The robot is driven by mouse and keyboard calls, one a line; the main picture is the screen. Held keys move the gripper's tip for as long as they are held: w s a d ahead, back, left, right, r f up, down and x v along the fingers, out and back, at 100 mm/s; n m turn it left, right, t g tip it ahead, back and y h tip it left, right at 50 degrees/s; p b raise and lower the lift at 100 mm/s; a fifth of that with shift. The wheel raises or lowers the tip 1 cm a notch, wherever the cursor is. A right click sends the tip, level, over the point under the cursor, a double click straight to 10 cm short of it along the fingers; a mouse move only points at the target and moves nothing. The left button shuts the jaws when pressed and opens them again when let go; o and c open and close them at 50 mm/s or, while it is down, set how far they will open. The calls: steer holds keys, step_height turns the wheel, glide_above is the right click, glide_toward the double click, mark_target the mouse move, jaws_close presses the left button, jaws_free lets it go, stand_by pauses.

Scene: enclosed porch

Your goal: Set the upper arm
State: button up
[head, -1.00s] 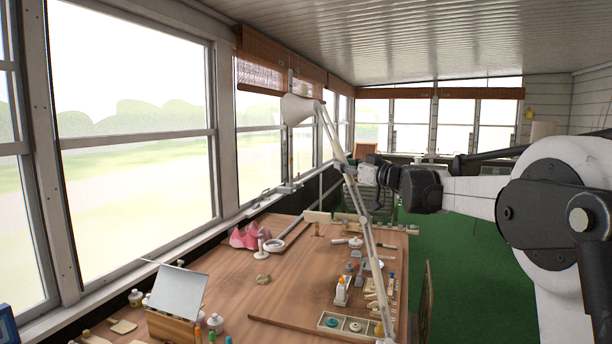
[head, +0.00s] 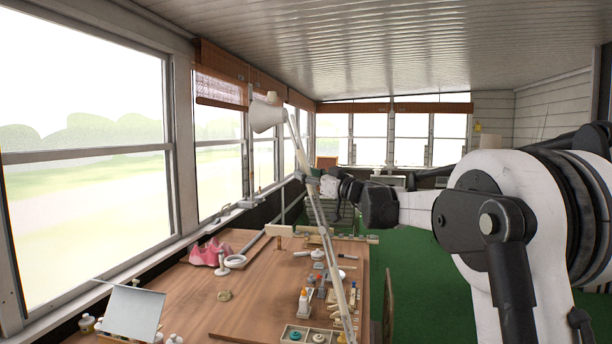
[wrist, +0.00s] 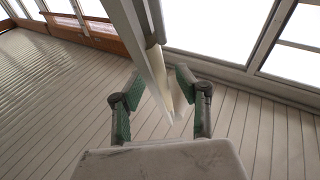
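A desk lamp stands at the table's right side in the head view, with a white shade (head: 267,117) at its top left. Its pale upper arm (head: 298,146) slopes from the shade down to the right, and its lower arm (head: 334,262) runs on to the bottom of the picture. My gripper (head: 326,184) is beside the lamp where the two arms seem to meet. In the wrist view, the fingers of my gripper (wrist: 156,98) are apart, with a pale lamp bar (wrist: 146,50) between them. I cannot tell whether either finger touches it.
The wooden table (head: 190,287) holds a pink object (head: 210,252), a round magnifier (head: 235,261), a tilted mirror (head: 133,312), small bottles and a compartment tray (head: 303,335). Windows line the left side. Green floor (head: 425,300) is clear right of the table, beyond a chair (head: 388,305).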

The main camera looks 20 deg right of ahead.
steer(key=v, duration=1.2)
stand_by(0.5)
steer(key=s+a+f+m+g+h, duration=0.1)
steer(key=s+a+f+g, duration=0.1)
steer(key=s+a+f, duration=0.4)
steer(key=s+a+f+m+g+h, duration=0.1)
steer(key=s+a+f+g, duration=0.25)
steer(key=s, duration=0.45)
steer(key=s+a+f+m+g+h, duration=0.1)
steer(key=s+a+f+g, duration=0.15)
steer(key=s+a, duration=0.4)
steer(key=s+d+f+m+h, duration=0.2)
steer(key=s+f+h, duration=0.2)
steer(key=s+f, duration=0.5)
steer(key=s+d+f+m+g+h, duration=0.1)
steer(key=s+d+f+m+h, duration=0.1)
steer(key=s+f, duration=0.6)
steer(key=s+d+h, duration=0.1)
steer(key=s, duration=0.5)
steer(key=shift+s+f+m+g+h, duration=0.3)
steer(key=shift+s+f+m+h, duration=0.05)
steer(key=shift+s+m+h, duration=0.05)
